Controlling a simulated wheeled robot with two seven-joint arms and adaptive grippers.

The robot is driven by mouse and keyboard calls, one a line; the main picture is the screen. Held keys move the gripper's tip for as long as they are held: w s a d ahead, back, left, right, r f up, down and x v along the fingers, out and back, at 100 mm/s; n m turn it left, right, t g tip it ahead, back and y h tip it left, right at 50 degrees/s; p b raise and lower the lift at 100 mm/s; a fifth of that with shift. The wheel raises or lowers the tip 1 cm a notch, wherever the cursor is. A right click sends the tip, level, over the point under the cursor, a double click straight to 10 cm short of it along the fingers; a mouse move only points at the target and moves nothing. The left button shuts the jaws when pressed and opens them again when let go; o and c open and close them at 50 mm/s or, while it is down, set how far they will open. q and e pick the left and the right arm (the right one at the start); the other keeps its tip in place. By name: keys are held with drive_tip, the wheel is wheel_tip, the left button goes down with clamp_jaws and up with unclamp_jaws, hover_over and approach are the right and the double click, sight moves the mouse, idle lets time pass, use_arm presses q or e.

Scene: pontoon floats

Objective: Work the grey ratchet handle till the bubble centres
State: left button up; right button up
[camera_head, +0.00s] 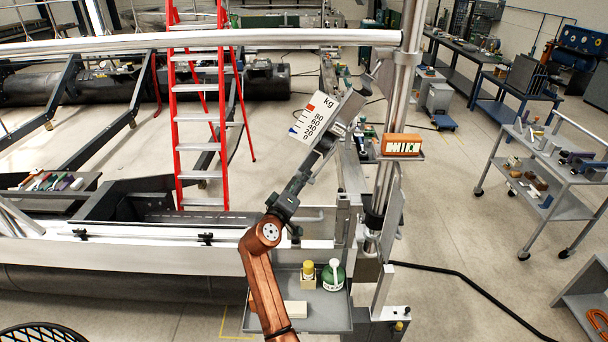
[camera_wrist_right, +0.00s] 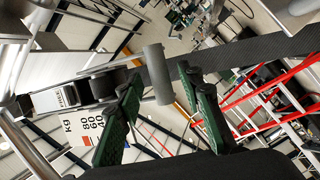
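My right gripper (camera_head: 299,182), on the copper arm, is raised above the white beam in the head view. In the right wrist view its two green fingers (camera_wrist_right: 163,80) are apart. A grey cylindrical grip (camera_wrist_right: 157,75), apparently the ratchet handle's end, lies between the fingertips with gaps visible at its sides; I cannot tell whether it touches. A grey mechanism (camera_head: 346,108) with a white kg scale (camera_head: 313,115) is just beyond the gripper. An orange block (camera_head: 402,139) with a white marked window sits on the post's bracket; no bubble can be made out. My left gripper is out of view.
The steel post (camera_head: 398,90) stands right of the gripper. A grey tray (camera_head: 325,321) below holds a green bottle (camera_head: 333,277) and a yellow-capped container (camera_head: 308,272). A red ladder (camera_head: 198,145) stands behind left. A trolley (camera_head: 565,170) stands right, with open floor between.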

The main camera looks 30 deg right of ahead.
drive_tip(key=shift+x, duration=1.3)
drive_tip(key=shift+c, duration=0.4)
drive_tip(key=shift+f, duration=0.1)
clamp_jaws()
